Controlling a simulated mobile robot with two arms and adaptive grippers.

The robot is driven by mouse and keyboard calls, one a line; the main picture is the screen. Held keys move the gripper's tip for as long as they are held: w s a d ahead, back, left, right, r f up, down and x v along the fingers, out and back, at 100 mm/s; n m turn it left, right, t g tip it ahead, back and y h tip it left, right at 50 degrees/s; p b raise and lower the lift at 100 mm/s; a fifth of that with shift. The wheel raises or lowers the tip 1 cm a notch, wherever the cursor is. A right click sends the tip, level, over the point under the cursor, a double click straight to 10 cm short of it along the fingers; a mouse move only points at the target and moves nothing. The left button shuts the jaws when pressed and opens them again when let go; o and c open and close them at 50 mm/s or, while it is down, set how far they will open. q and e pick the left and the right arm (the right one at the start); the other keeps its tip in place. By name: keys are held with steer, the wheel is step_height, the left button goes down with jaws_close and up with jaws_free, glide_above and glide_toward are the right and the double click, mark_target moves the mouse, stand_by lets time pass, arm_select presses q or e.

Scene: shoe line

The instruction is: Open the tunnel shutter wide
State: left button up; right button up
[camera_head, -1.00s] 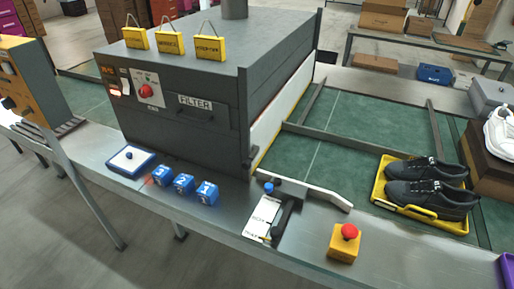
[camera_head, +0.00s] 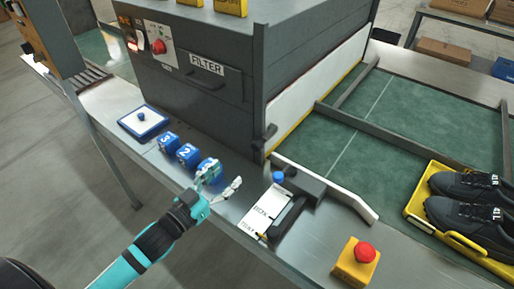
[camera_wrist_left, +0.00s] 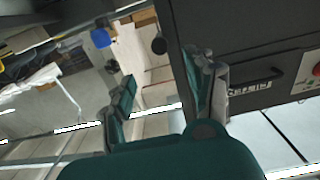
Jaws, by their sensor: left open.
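The dark grey tunnel (camera_head: 205,95) stands on the line, marked FILTER. Its white shutter (camera_head: 320,80), edged yellow along the bottom, hangs down near the green belt on the right side. In front of it is a dark lever mechanism with a blue knob (camera_head: 278,177) beside a white labelled plate (camera_head: 265,208); its small print is hard to read. My left gripper (camera_head: 225,177) is open and empty, left of the plate and over the cube marked 1, partly hiding it. In the left wrist view the open fingers (camera_wrist_left: 163,85) show nothing between them. My right gripper is not in view.
Blue cubes marked 3 (camera_head: 168,142) and 2 (camera_head: 188,155) and a blue-white tray (camera_head: 143,123) lie left of the gripper. A red button on a yellow box (camera_head: 355,262) stands front right. Black shoes (camera_head: 465,205) sit in a yellow tray (camera_head: 420,213) on the belt.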

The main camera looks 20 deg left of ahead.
mark_target(255, 149)
arm_select(q)
steer(key=b+x, duration=0.1)
steer(key=x, duration=0.3)
steer(key=b+x, duration=0.1)
steer(key=x, duration=0.3)
steer(key=b+x, duration=0.1)
steer(key=x, duration=0.4)
steer(key=shift+f, duration=0.25)
steer(key=shift+w+d, duration=0.15)
steer(key=shift+w, duration=0.3)
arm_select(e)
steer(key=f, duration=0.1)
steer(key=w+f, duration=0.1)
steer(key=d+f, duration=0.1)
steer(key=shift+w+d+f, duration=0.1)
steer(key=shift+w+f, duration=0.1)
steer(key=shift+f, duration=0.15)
arm_select(q)
steer(key=shift+r, duration=0.1)
jaws_close()
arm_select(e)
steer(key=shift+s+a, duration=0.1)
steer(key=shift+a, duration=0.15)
